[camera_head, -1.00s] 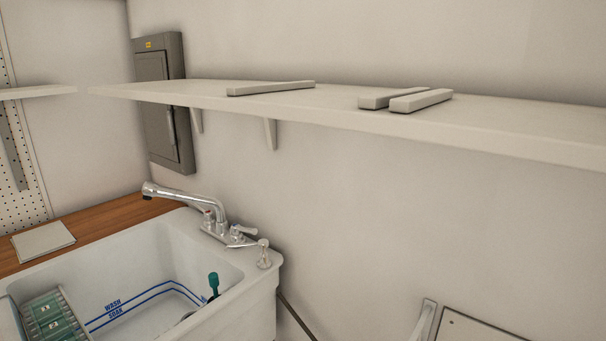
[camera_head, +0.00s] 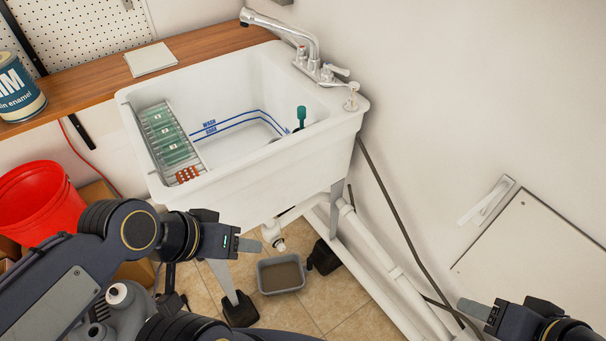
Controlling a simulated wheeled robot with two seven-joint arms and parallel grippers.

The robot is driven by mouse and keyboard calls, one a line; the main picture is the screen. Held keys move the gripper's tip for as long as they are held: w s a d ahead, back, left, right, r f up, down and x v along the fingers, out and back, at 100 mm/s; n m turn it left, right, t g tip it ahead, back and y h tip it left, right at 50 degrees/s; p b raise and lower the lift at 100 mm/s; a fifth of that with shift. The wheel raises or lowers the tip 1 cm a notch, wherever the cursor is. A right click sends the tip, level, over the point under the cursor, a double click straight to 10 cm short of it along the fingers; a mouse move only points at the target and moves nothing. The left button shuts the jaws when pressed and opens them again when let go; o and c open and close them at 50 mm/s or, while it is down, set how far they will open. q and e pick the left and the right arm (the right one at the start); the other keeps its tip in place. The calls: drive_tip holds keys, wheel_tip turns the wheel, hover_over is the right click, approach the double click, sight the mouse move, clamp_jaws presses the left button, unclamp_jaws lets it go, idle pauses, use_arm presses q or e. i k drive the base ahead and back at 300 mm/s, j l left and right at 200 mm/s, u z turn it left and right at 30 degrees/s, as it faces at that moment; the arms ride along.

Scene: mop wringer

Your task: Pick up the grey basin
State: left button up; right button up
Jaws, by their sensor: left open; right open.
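The grey basin (camera_head: 262,277) is a small rectangular tub on the tiled floor under the white sink, with a brownish content or bottom. It stands beneath the sink's drain pipe, between the dark feet of the sink legs. My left gripper (camera_head: 250,244) is above and just left of the basin in the picture, open and empty. My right gripper (camera_head: 474,309) is at the lower right, open and empty, well to the right of the basin. Neither gripper touches the basin.
The white sink (camera_head: 240,182) overhangs the basin. White pipes (camera_head: 385,262) and a dark hose (camera_head: 382,190) run right of it. A red bucket (camera_head: 45,212) stands at left. A wall panel (camera_head: 530,255) is at right. Tiled floor (camera_head: 335,290) shows around the basin.

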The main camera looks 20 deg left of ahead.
sight(282, 274)
drive_tip(key=u, duration=0.9)
